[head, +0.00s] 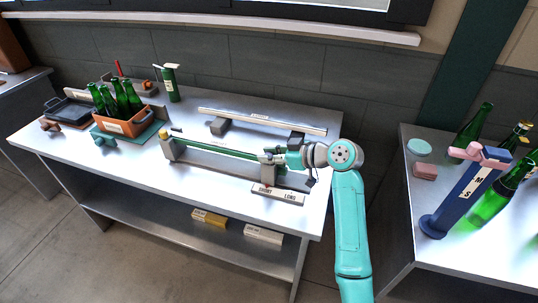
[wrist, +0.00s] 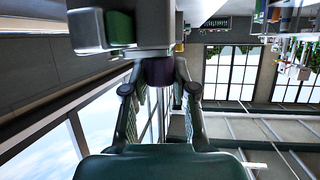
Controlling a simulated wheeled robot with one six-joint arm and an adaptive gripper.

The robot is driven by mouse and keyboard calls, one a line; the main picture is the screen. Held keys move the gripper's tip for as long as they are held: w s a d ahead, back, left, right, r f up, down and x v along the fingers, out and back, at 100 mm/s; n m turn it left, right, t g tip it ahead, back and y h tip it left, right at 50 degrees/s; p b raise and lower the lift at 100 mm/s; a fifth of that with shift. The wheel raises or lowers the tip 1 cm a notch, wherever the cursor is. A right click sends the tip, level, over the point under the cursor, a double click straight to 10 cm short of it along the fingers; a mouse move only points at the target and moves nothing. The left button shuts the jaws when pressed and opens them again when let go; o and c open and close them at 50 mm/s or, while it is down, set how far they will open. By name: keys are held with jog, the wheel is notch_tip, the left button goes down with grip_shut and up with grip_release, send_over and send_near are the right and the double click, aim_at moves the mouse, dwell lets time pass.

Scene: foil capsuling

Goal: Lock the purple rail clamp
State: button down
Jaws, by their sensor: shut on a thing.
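In the wrist view a dark purple knob (wrist: 158,70), which looks like the purple rail clamp, sits between my fingertips below a grey block (wrist: 86,28). My gripper (wrist: 158,84) is shut on it, a finger on each side. In the head view my gripper (head: 275,157) reaches from the right to the right end of the long grey rail fixture (head: 215,168). A green bar (head: 225,151) runs along that fixture. In the head view the clamp is hidden or too small to make out.
A plate reading SHORT and LONG (head: 278,195) lies before the fixture. Behind is a raised pale rail (head: 262,121). A second table right holds a blue stand (head: 462,195) and bottles.

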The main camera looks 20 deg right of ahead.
jog(key=shift+n+g+y, duration=0.7)
jog(key=shift+n+g, duration=0.1)
jog(key=shift+n, duration=0.1)
jog(key=shift+f, duration=0.1)
jog(key=c, duration=0.9)
grip_release()
jog(key=v, duration=1.2)
jog(key=shift+w+d, duration=0.1)
